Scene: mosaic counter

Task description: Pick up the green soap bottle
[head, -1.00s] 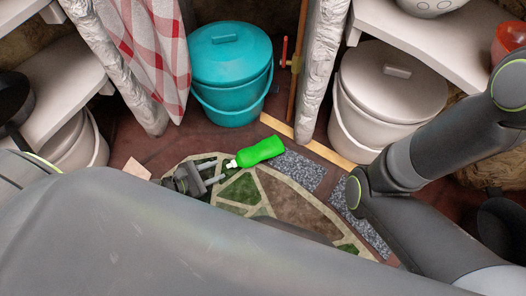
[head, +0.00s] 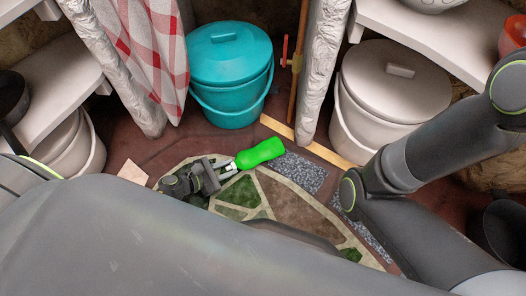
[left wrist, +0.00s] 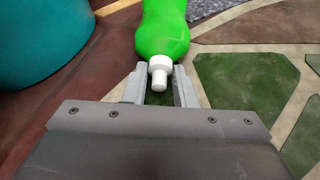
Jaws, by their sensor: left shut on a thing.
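The green soap bottle (head: 261,153) lies on its side at the far edge of the mosaic counter (head: 289,202), its white cap toward my left gripper. My left gripper (head: 229,168) is at the cap end, its fingers on either side of the neck. In the left wrist view the bottle (left wrist: 164,32) reaches up out of the picture, and its white cap (left wrist: 160,68) sits between the fingers of the left gripper (left wrist: 159,88), which is shut on it. My right arm shows at the right, but its gripper is out of view.
A teal lidded bucket (head: 230,72) stands on the floor behind the bottle. A white lidded bucket (head: 390,88) stands at the right under a white shelf (head: 440,37). A red checked cloth (head: 152,42) hangs at the left. The mosaic in front of the bottle is clear.

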